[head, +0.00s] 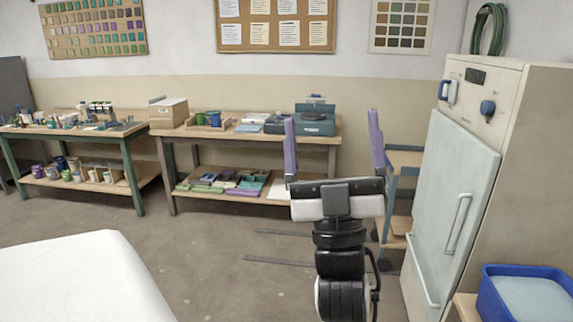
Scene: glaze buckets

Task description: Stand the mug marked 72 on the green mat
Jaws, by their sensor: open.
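My gripper (331,132) is raised in front of me in the head view, its two purple fingers wide apart with nothing between them. It is well short of the workbenches along the back wall. Several small cups or buckets (81,176) stand on the lower shelf of the left bench, and more small items stand on its top. They are too small for me to read any marking, so I cannot tell which, if any, is the mug marked 72. I cannot make out a green mat for certain.
The left bench (134,133) and middle bench (250,140) stand against the wall. A blue-grey cart (404,157) is partly behind my gripper. A tall cream cabinet (470,180) stands right, with a blue tub (492,296) before it. The grey floor (210,245) between is open.

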